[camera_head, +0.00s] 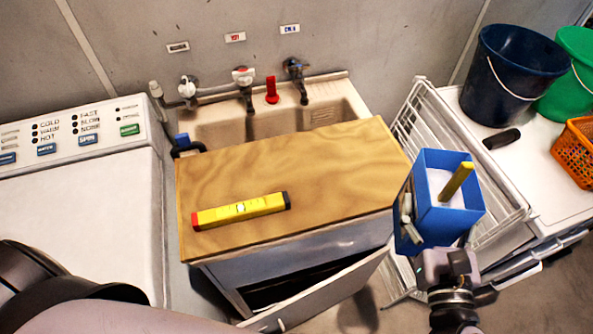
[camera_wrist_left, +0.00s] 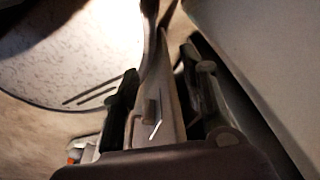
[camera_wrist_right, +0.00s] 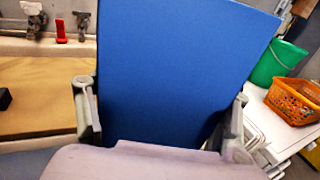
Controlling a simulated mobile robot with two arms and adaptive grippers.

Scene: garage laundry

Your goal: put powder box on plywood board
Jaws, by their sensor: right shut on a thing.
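The powder box (camera_head: 441,213) is blue and open-topped, with white powder and a yellow scoop inside. My right gripper (camera_head: 446,262) is shut on it and holds it in the air, just right of the board. In the right wrist view the blue wall (camera_wrist_right: 175,75) fills the space between the two fingers. The plywood board (camera_head: 330,165) lies flat across the front of the sink. My left gripper (camera_wrist_left: 158,100) shows only in the left wrist view; its dark fingers are apart, with a grey edge seen between them.
A yellow spirit level (camera_head: 240,210) lies on the board's front left; the board's right and back are clear. A white drying rack (camera_head: 475,190) stands behind the box. Buckets (camera_head: 514,75) and an orange basket (camera_head: 577,152) sit at the right. A cabinet door (camera_head: 325,295) hangs open below.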

